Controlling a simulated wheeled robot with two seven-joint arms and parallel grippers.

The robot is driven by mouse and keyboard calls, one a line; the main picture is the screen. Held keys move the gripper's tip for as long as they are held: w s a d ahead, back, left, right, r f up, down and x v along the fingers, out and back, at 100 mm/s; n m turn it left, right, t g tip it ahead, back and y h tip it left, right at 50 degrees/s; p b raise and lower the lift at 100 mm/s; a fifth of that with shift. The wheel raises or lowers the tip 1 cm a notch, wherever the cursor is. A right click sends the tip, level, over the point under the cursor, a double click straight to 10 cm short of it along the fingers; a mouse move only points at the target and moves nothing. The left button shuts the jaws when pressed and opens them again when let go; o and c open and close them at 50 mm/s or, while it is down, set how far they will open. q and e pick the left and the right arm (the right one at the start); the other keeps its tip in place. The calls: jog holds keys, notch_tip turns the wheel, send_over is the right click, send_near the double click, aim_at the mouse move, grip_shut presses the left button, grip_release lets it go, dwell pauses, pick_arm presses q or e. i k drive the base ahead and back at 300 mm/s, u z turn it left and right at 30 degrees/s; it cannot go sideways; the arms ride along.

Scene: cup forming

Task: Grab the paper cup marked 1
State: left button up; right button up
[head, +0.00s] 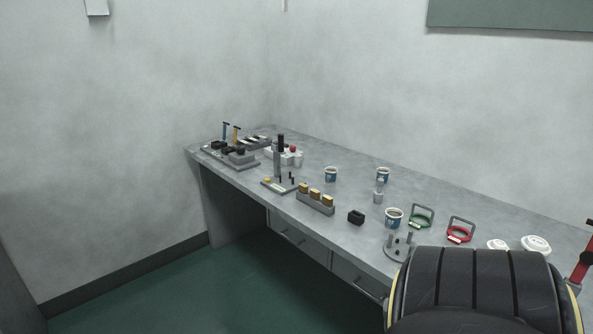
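Three paper cups with blue-and-white sides stand upright on the grey workbench (345,215). One paper cup (394,218) is nearest, at the right. Another paper cup (331,174) stands farther left, towards the middle of the bench. A third paper cup (382,174) stands near the back edge, behind a small white-and-grey item. Any number marks are too small to read, so I cannot tell which cup is marked 1. Neither of my grippers shows in the head view.
A green-handled tool (421,216), a red-handled tool (460,231) and white lids (536,243) lie right of the near cup. A pegged round stand (399,247) is before it. A black block (356,217) and a holder with gold pieces (316,200) are left.

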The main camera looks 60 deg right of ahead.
aim_at(331, 175)
jog(key=z, duration=0.75)
jog(key=i, duration=1.15)
jog(key=z, duration=1.2)
